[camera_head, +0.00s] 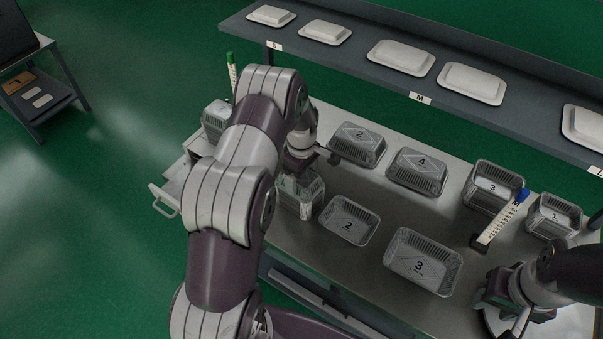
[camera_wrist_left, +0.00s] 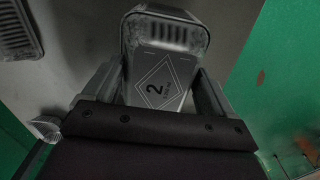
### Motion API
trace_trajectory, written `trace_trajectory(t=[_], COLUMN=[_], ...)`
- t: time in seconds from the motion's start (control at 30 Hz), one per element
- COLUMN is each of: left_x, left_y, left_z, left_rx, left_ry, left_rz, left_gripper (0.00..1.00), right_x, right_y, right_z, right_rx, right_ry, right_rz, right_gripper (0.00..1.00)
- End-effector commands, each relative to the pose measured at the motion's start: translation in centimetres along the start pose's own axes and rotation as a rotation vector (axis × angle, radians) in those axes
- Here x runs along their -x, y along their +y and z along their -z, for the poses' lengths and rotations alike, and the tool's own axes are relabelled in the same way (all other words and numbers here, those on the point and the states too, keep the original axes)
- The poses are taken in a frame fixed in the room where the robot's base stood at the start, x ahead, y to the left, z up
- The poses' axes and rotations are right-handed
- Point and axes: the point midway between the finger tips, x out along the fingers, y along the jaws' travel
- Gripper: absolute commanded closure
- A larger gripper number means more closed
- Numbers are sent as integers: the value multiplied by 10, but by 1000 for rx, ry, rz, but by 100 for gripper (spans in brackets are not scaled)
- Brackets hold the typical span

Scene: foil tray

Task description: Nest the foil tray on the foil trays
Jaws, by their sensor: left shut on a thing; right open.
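My left gripper (camera_head: 303,168) is shut on a foil tray (camera_head: 300,196) at the left part of the bench; my arm hides part of it. In the left wrist view the tray (camera_wrist_left: 165,32) is between the fingers, with a dark panel bearing a diamond and a 2 facing the camera. Other foil trays stand on the bench: one marked 2 (camera_head: 348,238) and one marked 3 (camera_head: 398,262) in front, and ones marked 2 (camera_head: 357,155), 4 (camera_head: 417,181), 3 (camera_head: 492,200) and 1 (camera_head: 553,228) behind. My right gripper (camera_head: 486,292) is open at the lower right.
A raised shelf (camera_head: 420,98) with several white lidded trays runs along the back. A blue-topped marked stick (camera_head: 503,218) stands between trays at the right. A green-topped stick (camera_head: 232,72) and another container (camera_head: 215,120) are at the left. An open drawer (camera_head: 172,190) sticks out left.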

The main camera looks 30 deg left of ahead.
Motion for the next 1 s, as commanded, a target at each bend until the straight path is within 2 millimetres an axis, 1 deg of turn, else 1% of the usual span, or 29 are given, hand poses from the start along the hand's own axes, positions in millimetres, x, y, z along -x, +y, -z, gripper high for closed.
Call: trace_trajectory(t=[0.17, 0.2, 0.23, 0.47, 0.57, 0.67, 0.8, 0.9, 1.0], left_x=[1, 1, 1, 2, 13, 36, 75, 99, 116], left_y=[0, 0, 0, 0, 1, 2, 1, 1, 0], left_z=[0, 0, 0, 0, 1, 1, 1, 1, 1], left_rx=[0, 0, 0, 0, 0, 0, 0, 0, 0], left_ry=[0, 0, 0, 0, 2, 3, 2, 1, 1], left_rz=[0, 0, 0, -1, -4, -7, -6, -4, -3], left_gripper=[42, 1, 0, 0, 0, 0, 0, 0, 0], right_x=[1, 1, 1, 0, -4, -12, -21, -25, -27], right_y=[0, 0, 0, 0, 0, 0, 0, 0, 0], right_z=[0, 0, 0, 0, 0, -1, -2, -3, -3], right_rx=[0, 0, 0, 0, 0, 0, 0, 0, 0], right_ry=[0, 0, 0, 0, 0, 0, 0, 0, 0], right_rz=[0, 0, 0, 0, 0, 0, 0, 0, 0], right_gripper=[57, 57, 57, 57, 57, 57, 57, 57, 57])
